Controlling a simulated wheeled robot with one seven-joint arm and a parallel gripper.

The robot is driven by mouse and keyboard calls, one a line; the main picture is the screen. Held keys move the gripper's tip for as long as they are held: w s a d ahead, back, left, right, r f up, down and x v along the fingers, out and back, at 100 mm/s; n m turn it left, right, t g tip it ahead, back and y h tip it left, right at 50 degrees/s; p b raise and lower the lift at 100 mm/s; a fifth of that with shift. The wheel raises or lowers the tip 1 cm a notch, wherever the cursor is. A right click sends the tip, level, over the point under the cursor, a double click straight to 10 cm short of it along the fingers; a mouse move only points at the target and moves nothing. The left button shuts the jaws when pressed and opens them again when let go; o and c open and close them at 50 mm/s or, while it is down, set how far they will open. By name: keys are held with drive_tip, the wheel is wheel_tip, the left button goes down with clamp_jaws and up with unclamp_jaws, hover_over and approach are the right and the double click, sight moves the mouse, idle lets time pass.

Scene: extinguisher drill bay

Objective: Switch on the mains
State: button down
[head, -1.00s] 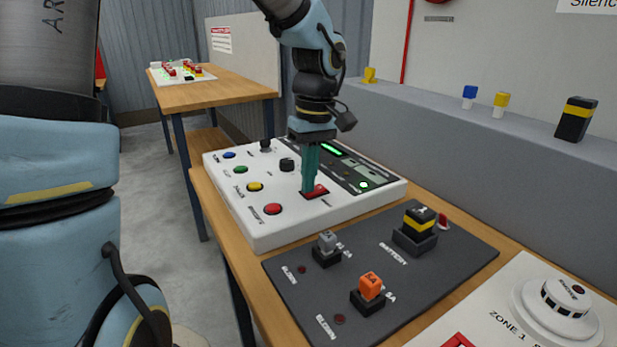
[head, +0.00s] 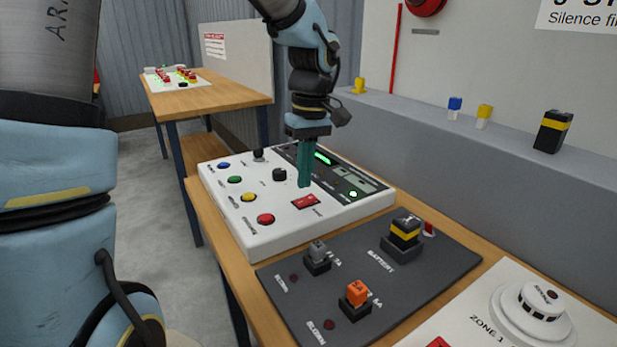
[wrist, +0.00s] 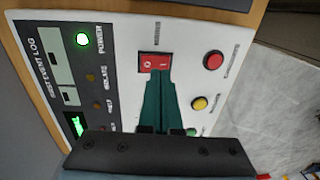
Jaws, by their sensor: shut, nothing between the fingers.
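The mains switch is a red rocker (head: 306,202) on the white control panel (head: 258,236). In the wrist view the red rocker (wrist: 154,63) shows its "0" and "I" marks. My gripper (head: 304,186) has its teal fingers shut and empty, pointing down just above the rocker. In the wrist view the fingertips (wrist: 158,74) overlap the rocker's near edge; in the head view they look slightly apart from it. A green power lamp (head: 353,194) is lit on the panel; it also shows in the wrist view (wrist: 83,39). A green display (head: 323,158) is lit too.
Blue, green, yellow and red buttons (head: 265,219) line the panel's left side, with a black knob (head: 279,174) near the fingers. A dark board (head: 340,262) with fuses and a battery block (head: 404,232) lies in front. A grey ledge (head: 480,165) runs along the right.

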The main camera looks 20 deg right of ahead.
sight(299, 203)
wheel_tip(299, 203, up, 11)
drive_tip(key=a+b, duration=0.1)
drive_tip(key=shift+s+a, duration=0.15)
drive_tip(key=shift+a, duration=0.05)
idle(0.4)
drive_tip(key=shift+m+t+h, duration=0.3)
drive_tip(key=shift+m+h, duration=0.1)
drive_tip(key=shift+m, duration=0.4)
drive_tip(key=w+a+f, duration=0.1)
drive_tip(key=a+f, duration=0.2)
drive_tip(key=a, duration=0.1)
drive_tip(key=w+a+f, duration=0.1)
drive_tip(key=a+f, duration=0.1)
drive_tip(key=a, duration=0.2)
drive_tip(key=a+f, duration=0.3)
drive_tip(key=a, duration=0.1)
drive_tip(key=shift+w+a+f, duration=0.15)
drive_tip(key=shift+w+f, duration=0.15)
drive_tip(key=shift+w, duration=0.1)
drive_tip(key=s+a+f+m, duration=0.1)
drive_tip(key=s+a+f, duration=0.1)
drive_tip(key=a, duration=0.4)
drive_tip(key=s+a+f+t, duration=0.1)
drive_tip(key=a+f, duration=0.4)
drive_tip(key=a, duration=0.2)
drive_tip(key=shift+s+f+m, duration=0.25)
drive_tip(key=shift+s+m, duration=0.1)
drive_tip(key=shift+m, duration=0.05)
